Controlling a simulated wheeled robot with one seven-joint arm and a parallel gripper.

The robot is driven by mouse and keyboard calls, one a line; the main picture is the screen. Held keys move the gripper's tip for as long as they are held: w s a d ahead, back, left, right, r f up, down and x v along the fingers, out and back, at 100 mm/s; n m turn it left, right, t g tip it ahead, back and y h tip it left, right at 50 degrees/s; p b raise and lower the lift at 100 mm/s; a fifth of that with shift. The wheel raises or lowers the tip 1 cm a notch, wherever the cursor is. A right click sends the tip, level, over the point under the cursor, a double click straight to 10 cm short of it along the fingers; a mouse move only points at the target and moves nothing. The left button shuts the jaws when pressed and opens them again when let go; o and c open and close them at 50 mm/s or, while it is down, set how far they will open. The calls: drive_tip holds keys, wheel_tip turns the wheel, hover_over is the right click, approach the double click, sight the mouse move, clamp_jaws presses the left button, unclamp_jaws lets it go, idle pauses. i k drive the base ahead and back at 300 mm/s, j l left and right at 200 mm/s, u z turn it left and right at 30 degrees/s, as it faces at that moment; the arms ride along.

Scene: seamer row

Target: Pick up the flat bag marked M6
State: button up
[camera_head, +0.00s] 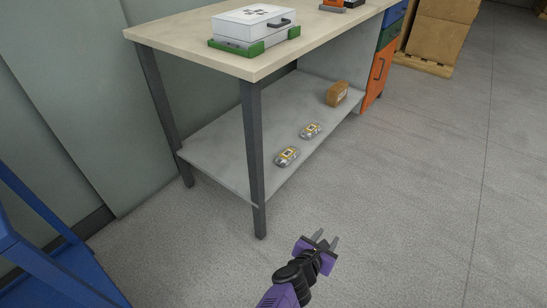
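Two small, flat, clear-looking bags with yellow labels lie on the grey lower shelf (218,158) of a workbench. The nearer bag (287,156) is close to the shelf's open edge, and the farther bag (311,130) lies behind it to the right. The label text is too small to read, so I cannot tell which bag is marked M6. My gripper (326,240), at the end of a purple and black arm, is over the floor in front of the shelf. Its two grey fingers stand apart with nothing between them. It is clear of both bags.
A brown item (337,93) lies farther along the shelf. The bench top (180,45) overhangs the shelf, and a dark front leg (253,150) stands left of the bags. An orange drawer cabinet (378,75) closes the far end. A blue frame (40,250) is lower left. The right-hand floor is clear.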

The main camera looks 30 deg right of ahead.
sight(286, 156)
drive_tip(key=i+l+u, duration=0.25)
drive_tip(key=i, duration=0.2)
drive_tip(key=i+l+u, duration=0.25)
drive_tip(key=i, duration=0.25)
drive_tip(key=i+l, duration=0.1)
drive_tip(key=i, duration=0.25)
drive_tip(key=i+l, duration=0.15)
drive_tip(key=i, duration=0.2)
drive_tip(key=j+z, duration=0.35)
drive_tip(key=z, duration=0.15)
drive_tip(key=j+z, duration=0.45)
drive_tip(key=l, duration=0.1)
